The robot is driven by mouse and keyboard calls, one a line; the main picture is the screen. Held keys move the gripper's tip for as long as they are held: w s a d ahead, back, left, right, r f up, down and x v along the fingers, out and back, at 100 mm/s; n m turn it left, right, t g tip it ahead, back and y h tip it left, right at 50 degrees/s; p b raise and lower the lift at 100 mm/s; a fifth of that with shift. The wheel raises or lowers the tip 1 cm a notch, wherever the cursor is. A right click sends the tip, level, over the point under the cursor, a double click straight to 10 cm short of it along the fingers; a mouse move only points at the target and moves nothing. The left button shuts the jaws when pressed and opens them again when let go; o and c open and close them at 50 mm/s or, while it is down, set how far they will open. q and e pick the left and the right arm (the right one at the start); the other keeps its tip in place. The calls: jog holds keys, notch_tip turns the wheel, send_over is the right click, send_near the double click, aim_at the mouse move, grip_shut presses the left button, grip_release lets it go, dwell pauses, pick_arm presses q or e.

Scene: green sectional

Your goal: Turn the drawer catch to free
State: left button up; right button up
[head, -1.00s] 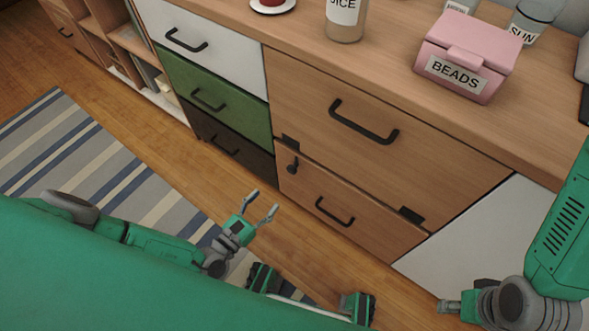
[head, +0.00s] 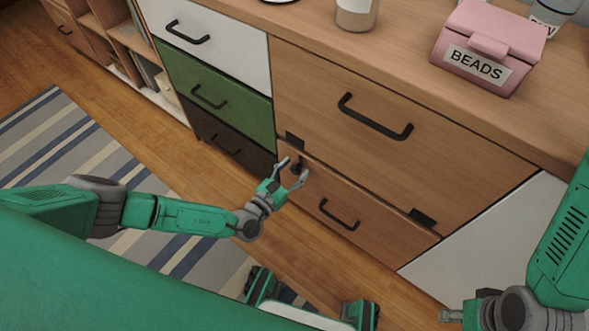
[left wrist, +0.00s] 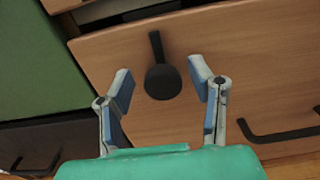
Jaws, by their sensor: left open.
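The drawer catch (left wrist: 163,80) is a dark knob with a short lever, on the upper left of the lower wooden drawer (head: 375,207). In the left wrist view its lever points up from the round knob. My left gripper (head: 294,171) is open in front of the catch and partly covers it in the head view. In the left wrist view its fingertips (left wrist: 158,76) stand on either side of the catch, with gaps on both sides. My right gripper (head: 452,315) is at the lower right, far from the catch; its fingers are unclear.
A large wooden drawer (head: 335,131) with a dark handle is above. A green drawer (head: 232,101) is to the left. A pink beads box (head: 487,48) and a jar (head: 356,12) stand on the cabinet top. A striped rug (head: 65,150) lies on the floor.

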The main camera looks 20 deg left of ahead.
pick_arm(q)
jog(key=shift+d, duration=0.15)
grip_shut()
jog(key=shift+r, duration=0.1)
jog(key=shift+n, duration=0.3)
jog(key=n, duration=0.2)
jog(key=shift+n, duration=0.3)
jog(key=n, duration=0.4)
jog(key=shift+n, duration=0.3)
jog(key=n, duration=0.1)
jog(key=n+b, duration=0.1)
jog(key=n, duration=0.2)
jog(key=shift+w+a+f+n, duration=0.1)
jog(key=shift+a+f+n, duration=0.1)
jog(key=shift+a+n, duration=0.1)
jog(key=n+b, duration=0.2)
jog(key=n, duration=0.3)
jog(key=shift+f, duration=0.1)
jog(key=shift+a+n, duration=0.1)
jog(key=shift+n, duration=0.3)
